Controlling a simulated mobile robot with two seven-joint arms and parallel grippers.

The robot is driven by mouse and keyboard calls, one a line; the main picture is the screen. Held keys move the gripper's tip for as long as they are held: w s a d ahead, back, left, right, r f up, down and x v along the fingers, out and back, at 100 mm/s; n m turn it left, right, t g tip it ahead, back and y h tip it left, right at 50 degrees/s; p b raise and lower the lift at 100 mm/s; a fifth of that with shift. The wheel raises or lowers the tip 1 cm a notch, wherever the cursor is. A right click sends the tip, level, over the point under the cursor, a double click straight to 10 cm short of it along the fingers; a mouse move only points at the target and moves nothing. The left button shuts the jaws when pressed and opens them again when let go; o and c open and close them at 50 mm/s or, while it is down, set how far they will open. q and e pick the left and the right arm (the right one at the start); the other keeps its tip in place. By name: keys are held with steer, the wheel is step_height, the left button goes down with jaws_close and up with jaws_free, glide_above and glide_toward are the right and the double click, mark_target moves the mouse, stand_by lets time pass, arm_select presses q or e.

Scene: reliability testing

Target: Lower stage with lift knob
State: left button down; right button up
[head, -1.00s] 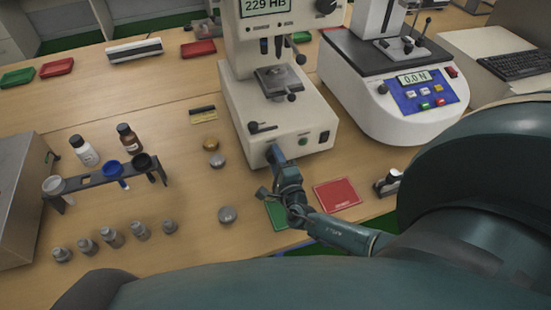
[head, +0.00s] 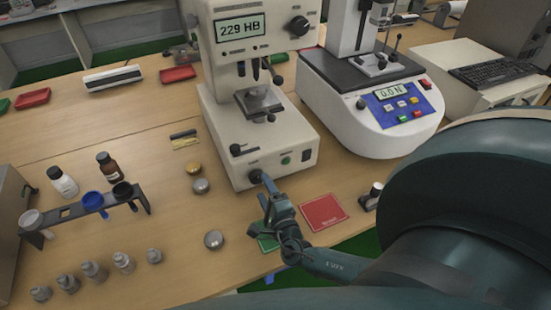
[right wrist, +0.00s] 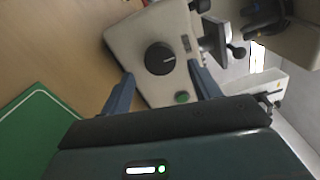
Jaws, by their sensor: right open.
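The hardness tester (head: 215,117) is white, with a display reading 229 HB. Its small dark stage (head: 259,100) sits on a post above the base. The round black lift knob (head: 255,177) is low on the base's front. In the right wrist view the knob (right wrist: 160,58) carries a white mark and sits between the two finger directions. My right gripper (head: 264,180) is open, its blue-grey fingers just in front of the knob. In the right wrist view my right gripper (right wrist: 161,74) has its fingers spread wide on either side; contact cannot be told. My left gripper is not in view.
A green button (head: 286,160) and switch are right of the knob. A force tester (head: 340,115) stands to the right.

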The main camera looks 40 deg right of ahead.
steer(key=v, duration=0.9)
steer(key=shift+b, duration=0.35)
steer(key=s+d+r+m+g+h, duration=0.1)
steer(key=s+d+m+g+h, duration=0.3)
steer(key=m, duration=1.1)
steer(key=s+d+r+m+g, duration=0.15)
steer(key=m+g, duration=0.45)
steer(key=m, duration=0.9)
steer(key=s+a+r+m+g+y, duration=0.2)
steer(key=s+a+m+y, duration=0.3)
steer(key=m, duration=0.4)
steer(key=s+a+r+m+g+y, duration=0.2)
steer(key=s+a+m+y, duration=0.15)
steer(key=a+m, duration=0.4)
steer(key=w+a+f+t+y, duration=0.2)
steer(key=w+a+f+t, duration=0.3)
steer(key=f, duration=0.4)
steer(key=shift+w+f+t+y, duration=0.4)
steer(key=shift+w+t, duration=0.3)
steer(key=shift+t, duration=0.1)
